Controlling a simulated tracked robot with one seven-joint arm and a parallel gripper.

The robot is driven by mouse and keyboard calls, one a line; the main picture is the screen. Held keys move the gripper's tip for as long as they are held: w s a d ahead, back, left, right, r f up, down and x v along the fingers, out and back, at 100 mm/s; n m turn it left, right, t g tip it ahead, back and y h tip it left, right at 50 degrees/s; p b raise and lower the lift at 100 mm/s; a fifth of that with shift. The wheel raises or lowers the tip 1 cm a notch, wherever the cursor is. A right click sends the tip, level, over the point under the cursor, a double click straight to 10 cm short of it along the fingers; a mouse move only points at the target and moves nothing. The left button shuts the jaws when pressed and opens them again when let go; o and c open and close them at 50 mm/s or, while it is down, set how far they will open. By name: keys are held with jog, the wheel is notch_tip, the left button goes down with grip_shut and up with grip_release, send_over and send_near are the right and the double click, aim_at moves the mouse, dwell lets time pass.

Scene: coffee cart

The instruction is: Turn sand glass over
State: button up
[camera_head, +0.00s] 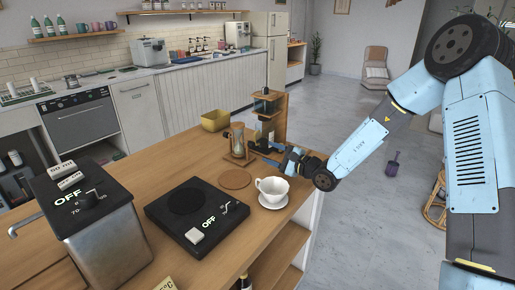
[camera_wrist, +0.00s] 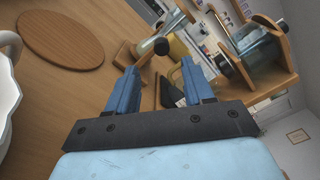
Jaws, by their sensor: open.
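The sand glass (camera_head: 237,140) is a clear glass in a wooden frame, upright near the far right part of the wooden counter. In the wrist view, a piece with a glass body and a dark round knob (camera_wrist: 162,46), apparently the sand glass, shows tilted just beyond the fingertips. My gripper (camera_head: 254,147) is to the right of the sand glass, low over the counter, and also shows in the wrist view (camera_wrist: 160,66). Its two blue fingers are apart, with nothing clearly held between them. Whether they touch the frame cannot be told.
A wooden stand with glass parts (camera_head: 281,112) rises close behind my gripper. A yellow bin (camera_head: 215,120) is behind the sand glass. A round wooden coaster (camera_head: 235,179), a white cup (camera_head: 272,189) and a black scale-like device (camera_head: 170,222) are nearer. Bare counter lies left of the sand glass.

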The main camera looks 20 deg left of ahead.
aim_at(254, 146)
jog(key=x, duration=0.7)
jog(key=shift+w+a, duration=0.1)
jog(key=shift+a, duration=0.15)
jog(key=shift+c, duration=0.2)
